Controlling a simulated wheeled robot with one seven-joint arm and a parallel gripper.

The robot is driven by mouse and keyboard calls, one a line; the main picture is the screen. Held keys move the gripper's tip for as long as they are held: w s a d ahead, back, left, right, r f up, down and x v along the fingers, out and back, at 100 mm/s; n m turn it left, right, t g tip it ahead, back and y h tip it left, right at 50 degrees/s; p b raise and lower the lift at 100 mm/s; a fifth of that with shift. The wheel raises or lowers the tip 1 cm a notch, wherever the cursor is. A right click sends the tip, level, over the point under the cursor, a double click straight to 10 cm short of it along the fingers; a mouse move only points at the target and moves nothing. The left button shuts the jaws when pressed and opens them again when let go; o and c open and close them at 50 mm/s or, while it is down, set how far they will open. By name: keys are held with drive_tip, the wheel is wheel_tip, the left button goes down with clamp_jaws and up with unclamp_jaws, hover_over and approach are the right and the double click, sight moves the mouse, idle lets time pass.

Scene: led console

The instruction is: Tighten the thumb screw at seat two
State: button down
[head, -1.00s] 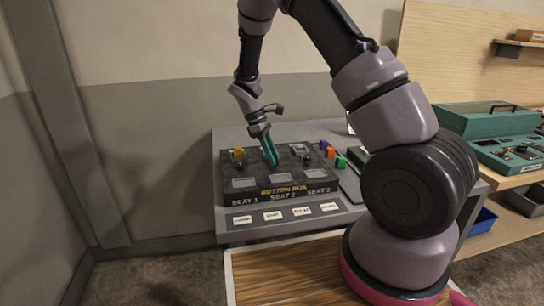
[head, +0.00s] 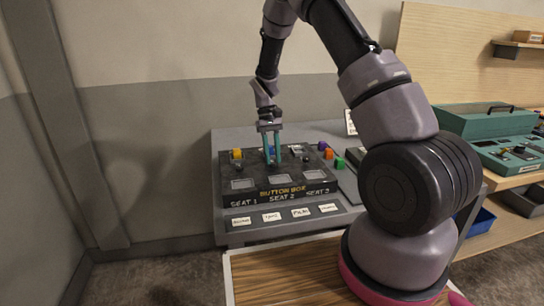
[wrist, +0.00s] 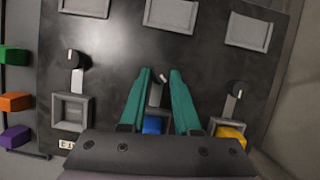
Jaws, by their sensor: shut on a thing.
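The button box (head: 228,192) is a dark panel with seats labelled 1 to 3. At seat two, the middle one, a blue block (wrist: 153,124) sits in its holder. The thumb screw of seat two (wrist: 156,95) is a dark knob with a pale mark, partly hidden between my fingers. My gripper (head: 272,162) points down over seat two; its teal fingers stand on either side of that knob and are shut on it. In the wrist view the gripper (wrist: 160,76) also shows around the knob.
Seat one holds a yellow block (wrist: 229,135), with a black knob (wrist: 238,88) beside it. Seat three's holder (wrist: 72,111) is empty, with its knob (wrist: 77,59). Purple, orange and green (head: 340,162) blocks lie right of the box. Labelled cards (head: 271,217) line the front.

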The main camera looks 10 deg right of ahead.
drive_tip(key=m, duration=0.2)
drive_tip(key=m+y, duration=0.2)
drive_tip(key=m, duration=0.1)
drive_tip(key=shift+d+r+m+t, duration=0.1)
drive_tip(key=shift+d+m+t, duration=0.15)
drive_tip(key=shift+m+t, duration=0.05)
drive_tip(key=shift+d+m+t+y, duration=0.15)
drive_tip(key=shift+m+y, duration=0.25)
drive_tip(key=shift+m, duration=0.65)
drive_tip(key=shift+m+t+y, duration=0.25)
drive_tip(key=shift+m+y, duration=0.15)
drive_tip(key=shift+m, duration=0.65)
drive_tip(key=shift+s, duration=0.1)
drive_tip(key=c, duration=0.6)
unclamp_jaws()
drive_tip(key=v, duration=1)
drive_tip(key=shift+r, duration=0.35)
drive_tip(key=shift+d, duration=0.1)
